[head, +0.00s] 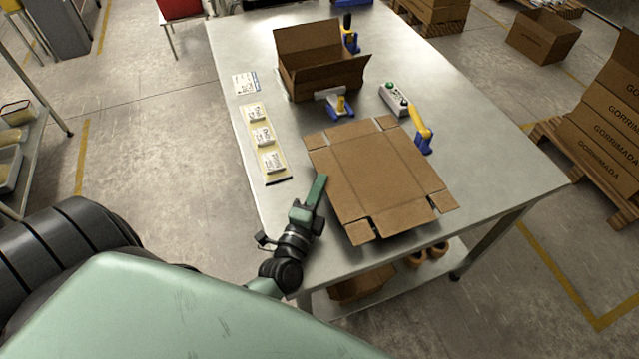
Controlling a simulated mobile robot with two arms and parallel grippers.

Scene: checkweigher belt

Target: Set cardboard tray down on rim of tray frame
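A flat, creased cardboard blank (380,175) with cut corner flaps lies over the front of the metal table; a dark shadow shows under its near edge. A folded, open cardboard box (325,77) stands farther back. I cannot tell which one is the task's tray. No tray frame can be made out; anything under the flat blank is hidden. My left gripper (318,190) is at the left edge of the flat blank, with a green finger alongside it. Whether its fingers are closed on the cardboard cannot be seen. My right gripper is out of view.
Blue-and-yellow tools (421,130) and a grey button box (395,99) are right of and between the cardboard pieces. The table's right side (490,140) is clear. Stacked cartons (600,140) stand right of the table.

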